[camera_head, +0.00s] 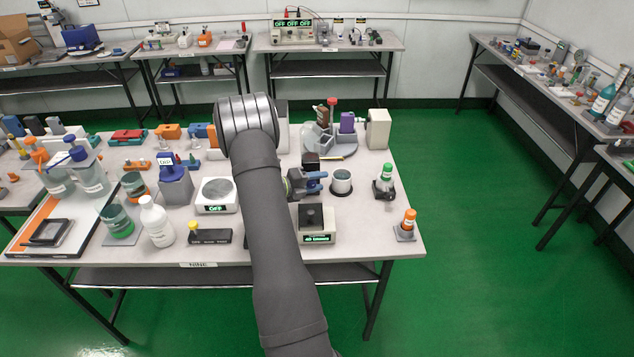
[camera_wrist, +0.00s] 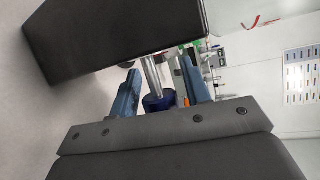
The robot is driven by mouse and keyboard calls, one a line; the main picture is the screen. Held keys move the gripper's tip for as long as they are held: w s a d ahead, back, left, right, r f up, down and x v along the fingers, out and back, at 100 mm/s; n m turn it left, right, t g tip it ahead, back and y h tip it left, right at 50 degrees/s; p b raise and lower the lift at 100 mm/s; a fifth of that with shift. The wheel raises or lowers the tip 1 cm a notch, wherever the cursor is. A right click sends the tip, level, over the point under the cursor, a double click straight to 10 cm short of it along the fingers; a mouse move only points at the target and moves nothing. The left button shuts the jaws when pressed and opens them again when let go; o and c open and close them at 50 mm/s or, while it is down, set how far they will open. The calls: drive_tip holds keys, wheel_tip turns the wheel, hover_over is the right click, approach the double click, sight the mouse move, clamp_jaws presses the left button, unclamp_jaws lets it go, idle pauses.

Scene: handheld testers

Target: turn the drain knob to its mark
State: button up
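A large black block (camera_wrist: 115,38) fills the upper left there. I cannot pick out the drain knob or its mark for certain; my arm hides part of the table.
A dark block (camera_head: 311,161) stands just behind my gripper. A box with a green display (camera_head: 316,226) stands in front. A green-capped bottle (camera_head: 385,178) and an orange-capped vial (camera_head: 408,222) stand to the right. The left side is crowded with bottles and a scale (camera_head: 217,207).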

drive_tip(key=c, duration=0.7)
drive_tip(key=shift+r+n+h, duration=0.2)
drive_tip(key=shift+n+h, duration=0.1)
drive_tip(key=shift+h, duration=0.4)
drive_tip(key=o, duration=0.9)
drive_tip(key=v, duration=1.7)
drive_tip(key=shift+s+a, duration=0.1)
drive_tip(key=shift+s, duration=0.1)
